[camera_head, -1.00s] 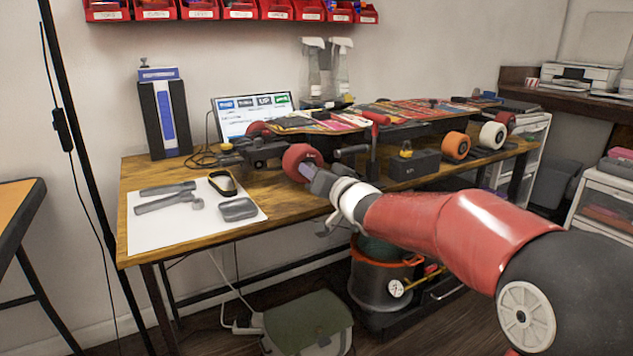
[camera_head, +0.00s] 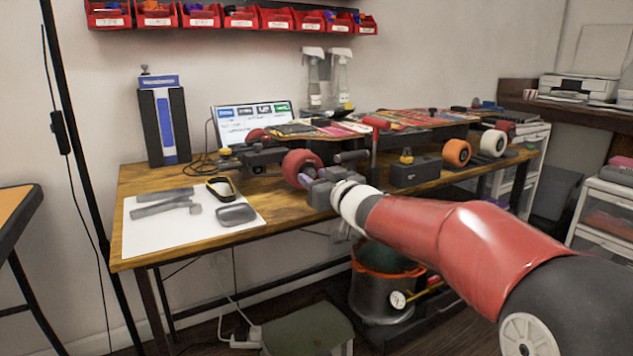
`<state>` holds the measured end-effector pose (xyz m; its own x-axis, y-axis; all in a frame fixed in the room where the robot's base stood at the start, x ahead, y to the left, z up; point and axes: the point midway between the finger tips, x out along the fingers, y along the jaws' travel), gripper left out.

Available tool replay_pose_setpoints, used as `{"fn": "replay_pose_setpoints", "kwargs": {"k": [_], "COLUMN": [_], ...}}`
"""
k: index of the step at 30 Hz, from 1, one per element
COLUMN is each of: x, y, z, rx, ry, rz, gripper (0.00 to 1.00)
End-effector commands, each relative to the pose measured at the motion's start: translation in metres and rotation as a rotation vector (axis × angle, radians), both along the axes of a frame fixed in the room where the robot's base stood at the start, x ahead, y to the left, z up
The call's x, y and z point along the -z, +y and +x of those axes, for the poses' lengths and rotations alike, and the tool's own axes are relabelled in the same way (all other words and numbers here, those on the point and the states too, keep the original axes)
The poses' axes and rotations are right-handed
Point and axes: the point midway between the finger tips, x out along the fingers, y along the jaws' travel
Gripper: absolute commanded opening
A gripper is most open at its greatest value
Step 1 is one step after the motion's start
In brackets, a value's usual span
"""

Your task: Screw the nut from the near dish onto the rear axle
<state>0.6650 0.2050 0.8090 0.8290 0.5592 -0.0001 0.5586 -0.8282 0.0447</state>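A skateboard (camera_head: 400,122) lies on a dark stand on the wooden workbench. A red wheel (camera_head: 302,168) sits at its near left end, by the dark metal truck (camera_head: 258,156). My gripper (camera_head: 306,181) reaches in from the right, its end close in front of the red wheel. Its fingers are small here, and I cannot see whether they hold anything. The nut is not visible. A yellow-rimmed black dish-like item (camera_head: 221,189) and a grey shallow dish (camera_head: 236,214) lie on the white mat (camera_head: 150,236); I cannot tell whether either holds a nut.
Grey tools (camera_head: 165,204) lie on the mat. A dark box (camera_head: 415,171) with a yellow knob, an orange wheel (camera_head: 457,152) and a white wheel (camera_head: 493,143) stand right of my gripper. A monitor (camera_head: 253,122) and spray bottles (camera_head: 341,80) stand behind.

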Motion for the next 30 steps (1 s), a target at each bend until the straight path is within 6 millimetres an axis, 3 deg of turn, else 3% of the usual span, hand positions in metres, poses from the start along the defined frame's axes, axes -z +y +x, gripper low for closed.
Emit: {"fn": "replay_pose_setpoints", "kwargs": {"k": [1, 7, 18, 30], "x": [0.0, 0.0001, -0.0011, -0.0037], "y": [0.0001, 0.0002, 0.0004, 0.0012], "z": [-0.0001, 0.0, 0.0, -0.0001], "rx": [0.0, 0.0, -0.001, -0.002], "ry": [0.001, 0.001, 0.011, 0.16], "rz": [0.001, 0.002, 0.015, 0.231], "gripper": [0.31, 0.05, 0.01, 0.01]}}
